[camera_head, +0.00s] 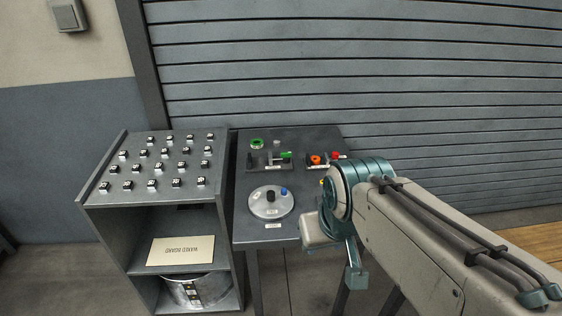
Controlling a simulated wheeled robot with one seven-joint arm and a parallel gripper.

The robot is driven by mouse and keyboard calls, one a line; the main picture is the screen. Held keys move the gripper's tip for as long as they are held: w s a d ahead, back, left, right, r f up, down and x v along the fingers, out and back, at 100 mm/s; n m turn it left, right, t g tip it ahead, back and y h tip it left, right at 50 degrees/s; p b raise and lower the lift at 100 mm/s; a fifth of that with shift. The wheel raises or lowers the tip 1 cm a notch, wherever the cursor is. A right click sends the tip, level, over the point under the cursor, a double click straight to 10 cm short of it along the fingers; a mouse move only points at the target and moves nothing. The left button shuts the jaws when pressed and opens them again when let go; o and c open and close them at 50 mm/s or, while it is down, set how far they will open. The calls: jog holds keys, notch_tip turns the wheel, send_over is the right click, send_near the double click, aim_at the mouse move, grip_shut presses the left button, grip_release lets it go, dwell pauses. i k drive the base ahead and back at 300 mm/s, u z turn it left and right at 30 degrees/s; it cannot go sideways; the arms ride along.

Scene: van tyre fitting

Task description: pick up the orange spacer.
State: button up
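The orange spacer (315,160) is a small orange ring-like piece near the back right of the dark grey table (310,217). It sits at a small dark holder with white labels, left of a red piece (336,155). My arm comes in from the lower right, and its teal and grey end (345,245) hangs in front of the table's right front part, well apart from the spacer. The fingertips cannot be made out, nor whether my gripper is open or shut.
A green ring (257,144), a dark holder with a green piece (286,155) and a round silver plate (264,209) with dark and blue knobs share the table. A grey shelf unit (112,194) adjoins it at left. A slatted shutter (400,70) stands behind.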

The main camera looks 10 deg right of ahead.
aim_at(315, 160)
jog(key=u, duration=0.65)
jog(key=i, duration=0.95)
jog(key=z, duration=1.45)
